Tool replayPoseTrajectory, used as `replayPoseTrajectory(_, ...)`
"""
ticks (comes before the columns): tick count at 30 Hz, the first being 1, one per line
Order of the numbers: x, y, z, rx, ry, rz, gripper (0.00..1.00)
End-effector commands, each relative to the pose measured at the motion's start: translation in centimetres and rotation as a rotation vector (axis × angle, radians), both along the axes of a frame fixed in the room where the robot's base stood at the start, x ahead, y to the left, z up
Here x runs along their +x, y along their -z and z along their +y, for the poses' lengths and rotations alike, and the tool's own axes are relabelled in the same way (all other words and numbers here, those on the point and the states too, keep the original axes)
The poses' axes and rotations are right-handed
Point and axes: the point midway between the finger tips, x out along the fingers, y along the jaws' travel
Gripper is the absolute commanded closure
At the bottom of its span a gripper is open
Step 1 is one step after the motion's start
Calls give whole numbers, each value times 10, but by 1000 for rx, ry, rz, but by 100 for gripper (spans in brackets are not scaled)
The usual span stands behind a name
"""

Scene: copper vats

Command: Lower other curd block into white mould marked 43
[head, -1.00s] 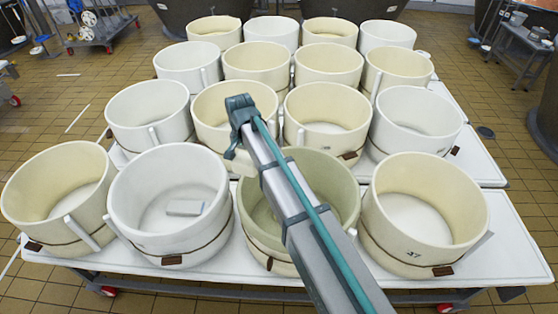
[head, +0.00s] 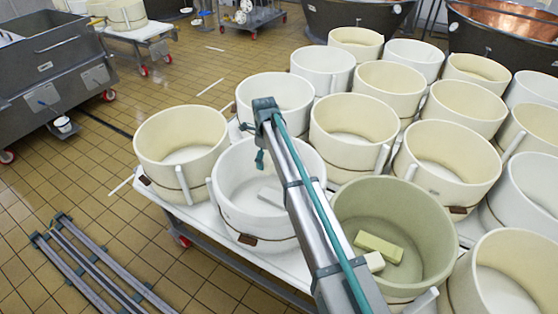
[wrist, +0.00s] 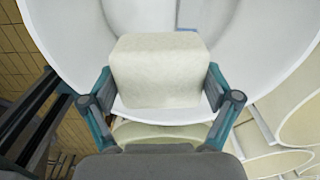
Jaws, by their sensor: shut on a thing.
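My gripper (wrist: 160,98) is shut on a pale cream curd block (wrist: 158,65) in the wrist view, with one teal finger at each side. The white rim and inside of a mould (wrist: 262,50) lie behind the block. In the head view the white mould (head: 235,215) stands in the front row, with a small grey-white block (head: 271,196) on its floor. My arm crosses its right side and hides most of my gripper and the held block. I cannot read the number 43. A yellowish curd block (head: 379,246) lies in the greenish mould (head: 425,205) to the right.
Cream and white moulds stand close together on white tables; a cream mould (head: 180,140) is left of the white one. A metal tank (head: 60,60) stands far left. Metal rails (head: 95,265) lie on the tiled floor at lower left, with open floor around them.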

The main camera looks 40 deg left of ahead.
Motion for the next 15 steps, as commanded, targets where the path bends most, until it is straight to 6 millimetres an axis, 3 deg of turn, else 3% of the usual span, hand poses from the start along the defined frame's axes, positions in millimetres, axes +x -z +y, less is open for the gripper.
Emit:
replayPoseTrajectory(8,-1,6,8,0,74,0,63)
replayPoseTrajectory(15,-1,23,8,1,73,0,63)
